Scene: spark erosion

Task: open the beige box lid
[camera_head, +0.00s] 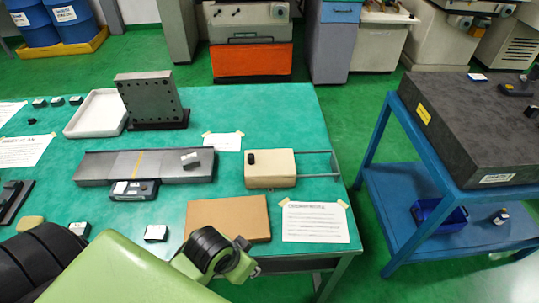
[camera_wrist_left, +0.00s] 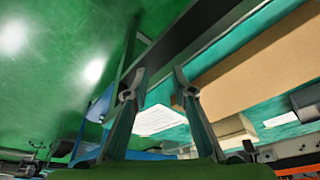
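The beige box (camera_head: 272,175) sits on the green table in the head view, near its right edge. Its lid lies flat over it, with a small black knob (camera_head: 251,157) at the left of the top. Two grey rails run out from its right side. A beige block that looks like the box also shows in the left wrist view (camera_wrist_left: 235,130), beyond the fingers. My left gripper (camera_wrist_left: 158,92) has its two fingers spread with nothing between them, apart from the box. My right gripper is not in view.
A brown board (camera_head: 228,219) and a taped white sheet (camera_head: 316,222) lie in front of the box. A long grey plate (camera_head: 110,167) lies to its left. A blue trolley (camera_head: 419,173) with a dark slab stands right of the table, across a gap.

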